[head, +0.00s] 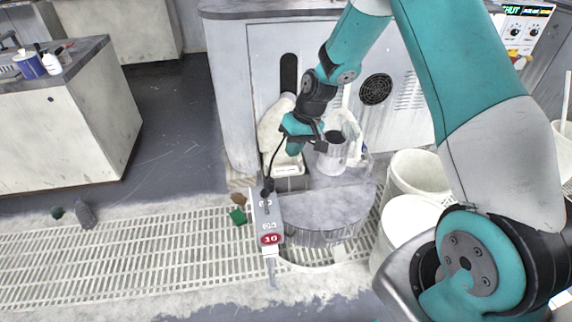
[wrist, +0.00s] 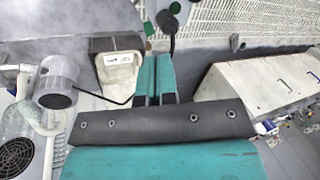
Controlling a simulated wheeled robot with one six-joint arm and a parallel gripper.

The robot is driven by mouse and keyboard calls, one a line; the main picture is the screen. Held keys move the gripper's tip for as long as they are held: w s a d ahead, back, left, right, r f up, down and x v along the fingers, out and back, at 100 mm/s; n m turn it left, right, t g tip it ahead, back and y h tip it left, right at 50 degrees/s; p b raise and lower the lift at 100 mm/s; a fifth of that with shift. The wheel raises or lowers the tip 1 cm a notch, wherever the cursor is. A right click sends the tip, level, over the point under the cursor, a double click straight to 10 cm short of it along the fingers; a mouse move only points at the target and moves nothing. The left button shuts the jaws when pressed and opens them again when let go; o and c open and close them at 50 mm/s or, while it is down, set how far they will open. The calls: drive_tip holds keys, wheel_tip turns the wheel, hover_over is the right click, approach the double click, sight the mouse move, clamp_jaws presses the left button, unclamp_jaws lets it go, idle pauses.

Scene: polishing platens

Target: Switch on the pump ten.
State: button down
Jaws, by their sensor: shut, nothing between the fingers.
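The pump with a red "10" label (head: 270,239) is a narrow pale box standing upright at the left edge of a round grey platform, in the head view. Small markings or controls show on its face above the label; their setting is too small to read. A black cable rises from its top. My gripper (head: 293,149) is above and behind the pump, apart from it, pointing down. In the wrist view the two teal fingers (wrist: 157,60) are together and hold nothing. I cannot make out the pump's face in that view.
A grey cylindrical container (head: 332,158) stands right of my gripper. A pale labelled bin (head: 288,170) is below it, also in the wrist view (wrist: 118,62). White buckets (head: 418,172) stand at right. The slatted floor grating (head: 130,255) at left is mostly clear, with small green and brown pieces.

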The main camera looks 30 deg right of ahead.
drive_tip(key=shift+w+d+r, duration=0.15)
drive_tip(key=shift+d+r, duration=0.2)
drive_tip(key=shift+r, duration=0.4)
drive_tip(key=s+a+r+n, duration=0.3)
drive_tip(key=s+a+r, duration=0.65)
drive_tip(key=r, duration=0.35)
drive_tip(key=s+a+r+n, duration=0.1)
drive_tip(key=s+a+r, duration=0.2)
drive_tip(key=s, duration=0.6)
drive_tip(key=s+a+r+n, duration=0.2)
drive_tip(key=s+a+r, duration=0.1)
drive_tip(key=s, duration=0.7)
drive_tip(key=shift+r+n+g+y, duration=0.3)
drive_tip(key=shift+r+g+y, duration=0.1)
drive_tip(key=shift+r, duration=0.5)
